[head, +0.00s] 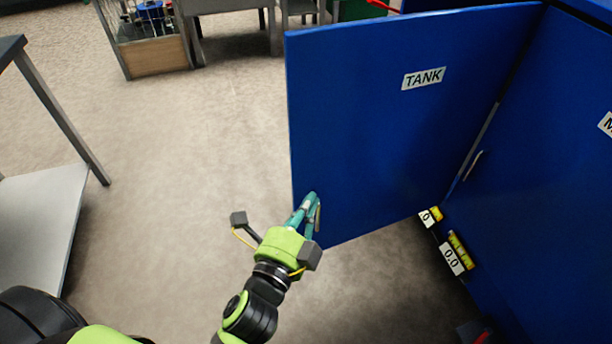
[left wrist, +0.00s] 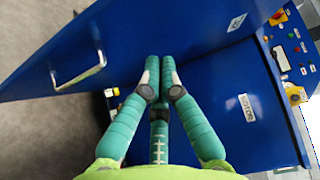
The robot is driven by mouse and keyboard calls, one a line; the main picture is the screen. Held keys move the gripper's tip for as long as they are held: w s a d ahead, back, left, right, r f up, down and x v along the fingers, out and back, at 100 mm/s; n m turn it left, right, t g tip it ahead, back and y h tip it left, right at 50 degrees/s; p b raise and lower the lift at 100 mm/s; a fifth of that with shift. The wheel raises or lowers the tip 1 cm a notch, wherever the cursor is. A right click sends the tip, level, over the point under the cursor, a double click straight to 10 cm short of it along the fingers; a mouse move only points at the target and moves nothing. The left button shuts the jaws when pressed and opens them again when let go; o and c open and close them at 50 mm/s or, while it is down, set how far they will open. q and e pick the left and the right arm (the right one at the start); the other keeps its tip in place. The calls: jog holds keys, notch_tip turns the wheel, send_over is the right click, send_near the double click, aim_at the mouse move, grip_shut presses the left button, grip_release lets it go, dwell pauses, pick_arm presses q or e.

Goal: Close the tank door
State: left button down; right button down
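The tank door (head: 390,130) is a large blue panel with a white TANK label (head: 423,78). It stands open in the head view, swung out from the blue cabinet (head: 560,180) at the right. My left gripper (head: 312,205) is at the door's lower left, near its free edge. In the left wrist view its teal fingers (left wrist: 160,85) are together and empty, in front of the blue surface; contact cannot be told. A metal handle (left wrist: 78,65) shows on the door to the left of the fingers. My right gripper is not in view.
Yellow-and-white switches (head: 450,255) sit on the cabinet below the door. A second handle (head: 473,165) is on the neighbouring blue panel. A metal table (head: 40,210) stands at the left. The floor (head: 190,150) between table and door is clear.

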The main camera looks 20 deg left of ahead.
aim_at(315, 164)
pick_arm(q)
jog(key=shift+w+a, duration=0.4)
jog(key=shift+w, duration=0.6)
jog(key=shift+w+a, duration=0.35)
jog(key=shift+w, duration=0.65)
jog(key=shift+w+a, duration=0.4)
jog(key=shift+w, duration=0.6)
